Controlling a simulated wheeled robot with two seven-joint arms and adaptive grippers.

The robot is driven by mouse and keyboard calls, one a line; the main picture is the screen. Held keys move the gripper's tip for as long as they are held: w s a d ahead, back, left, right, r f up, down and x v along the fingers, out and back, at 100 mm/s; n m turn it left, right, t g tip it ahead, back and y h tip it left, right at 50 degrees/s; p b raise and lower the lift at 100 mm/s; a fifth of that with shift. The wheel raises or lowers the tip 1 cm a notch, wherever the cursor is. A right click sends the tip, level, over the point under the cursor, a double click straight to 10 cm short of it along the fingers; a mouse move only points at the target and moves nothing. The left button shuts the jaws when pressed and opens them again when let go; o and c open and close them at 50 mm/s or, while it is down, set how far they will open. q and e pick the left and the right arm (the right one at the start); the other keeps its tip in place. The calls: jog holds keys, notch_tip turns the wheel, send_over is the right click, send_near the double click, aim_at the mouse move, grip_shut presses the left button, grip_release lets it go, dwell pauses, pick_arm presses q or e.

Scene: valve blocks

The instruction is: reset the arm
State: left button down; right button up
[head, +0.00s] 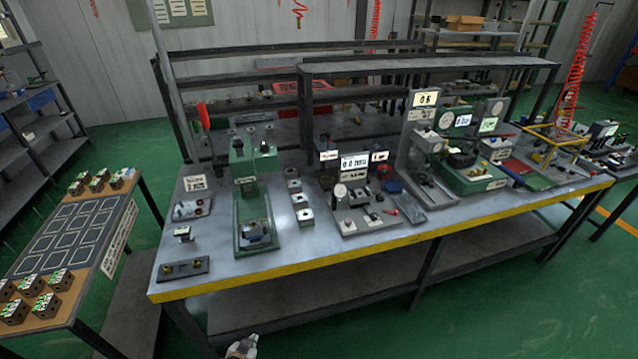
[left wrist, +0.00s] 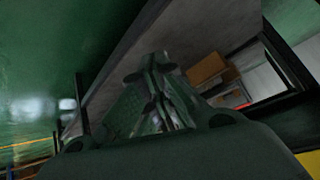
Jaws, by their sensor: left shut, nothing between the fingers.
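My left gripper (head: 242,346) shows only as a small tip at the bottom edge of the head view, low in front of the workbench (head: 330,258) and apart from it. In the left wrist view my left gripper (left wrist: 160,95) is shut, with its dark fingers together and nothing between them. My right gripper is in neither view. Small valve blocks stand on the side table at the left: a front group (head: 40,304) and a back group (head: 102,180).
The workbench has a yellow front edge and carries a green press (head: 255,200), a row of small blocks (head: 300,203), gauge stands (head: 362,205) and a yellow frame (head: 555,138). The side table (head: 75,225) has outlined squares, bare of blocks. Green floor is open at the front right.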

pick_arm(q)
jog(key=shift+n, duration=0.3)
jog(key=shift+s+d+f+b, duration=0.3)
jog(key=shift+s+d+f, duration=0.25)
jog(key=shift+f, duration=0.2)
jog(key=shift+s+d+f+b, duration=0.25)
jog(key=shift+s+d+f, duration=0.25)
jog(key=shift+f, duration=0.2)
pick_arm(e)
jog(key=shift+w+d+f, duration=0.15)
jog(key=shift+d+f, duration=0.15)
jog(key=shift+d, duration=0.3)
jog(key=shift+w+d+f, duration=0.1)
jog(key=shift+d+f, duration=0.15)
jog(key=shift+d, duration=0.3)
